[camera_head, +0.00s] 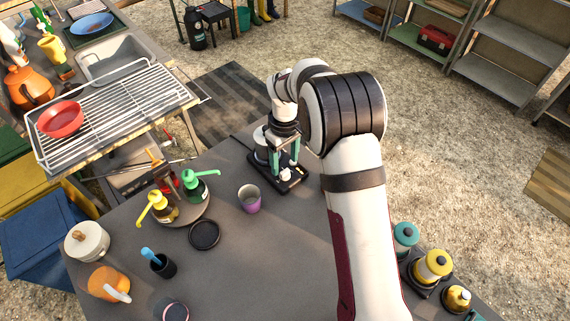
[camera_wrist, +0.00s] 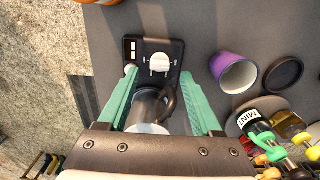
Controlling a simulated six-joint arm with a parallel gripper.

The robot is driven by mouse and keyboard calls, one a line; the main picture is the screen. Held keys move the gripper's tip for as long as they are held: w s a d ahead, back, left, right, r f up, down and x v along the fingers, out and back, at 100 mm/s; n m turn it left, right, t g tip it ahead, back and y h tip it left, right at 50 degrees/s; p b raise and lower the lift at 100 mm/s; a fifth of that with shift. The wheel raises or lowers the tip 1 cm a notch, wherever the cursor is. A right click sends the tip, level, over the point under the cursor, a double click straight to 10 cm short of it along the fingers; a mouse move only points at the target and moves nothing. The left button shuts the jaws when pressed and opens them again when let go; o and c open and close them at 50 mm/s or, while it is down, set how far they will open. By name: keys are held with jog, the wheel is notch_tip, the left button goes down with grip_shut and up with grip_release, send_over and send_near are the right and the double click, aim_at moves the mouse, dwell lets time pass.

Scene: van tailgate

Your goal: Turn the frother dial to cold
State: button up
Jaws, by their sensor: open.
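The frother has a black base (camera_head: 291,184) near the table's far edge. Its white dial (camera_wrist: 159,63) shows in the wrist view at the front of the base, with small pale marks around it too small to read. I cannot tell which setting it points to. A metallic jug (camera_wrist: 147,108) with a black handle stands on the base behind the dial, partly hidden by my gripper. My gripper (camera_wrist: 159,74) is open, its teal fingers on either side of the jug and dial area, pointing down. Nothing is held between them. Whether a fingertip touches the base is unclear.
A purple cup (camera_head: 249,199) and a black round lid (camera_head: 205,234) lie beside the frother. A round stand of pump bottles (camera_head: 185,211) is further left. Several canisters (camera_head: 432,265) stand on the right. The table's middle front is clear.

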aim_at(285, 171)
jog(key=shift+f, duration=1.7)
grip_shut()
